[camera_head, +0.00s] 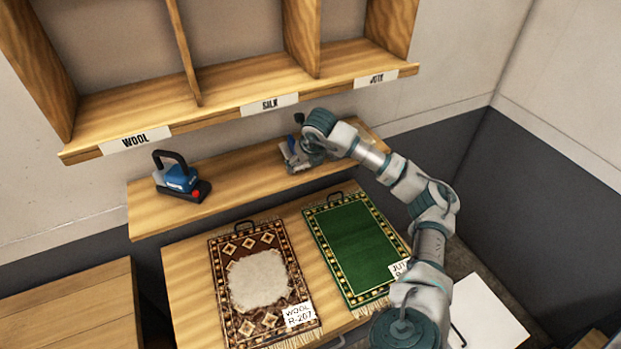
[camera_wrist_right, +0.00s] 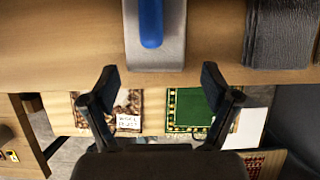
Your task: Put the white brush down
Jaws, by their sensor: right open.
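The white brush, a pale grey-white block with a blue handle (camera_wrist_right: 151,25), is on the narrow wooden shelf (camera_head: 235,170). In the head view it is partly hidden by my right gripper (camera_head: 298,152). In the wrist view my right gripper (camera_wrist_right: 162,95) is open, its two dark fingers spread, with nothing between the tips. The brush is just ahead of the fingertips and looks apart from them. My left gripper is not in view.
A blue and black tool (camera_head: 178,178) with a red knob stands at the shelf's left. A dark grey ribbed item (camera_wrist_right: 280,35) is right of the brush. Below lie a brown rug (camera_head: 221,285) with a pale patch and a green rug (camera_head: 350,240). Labelled cubbies (camera_head: 270,103) are above.

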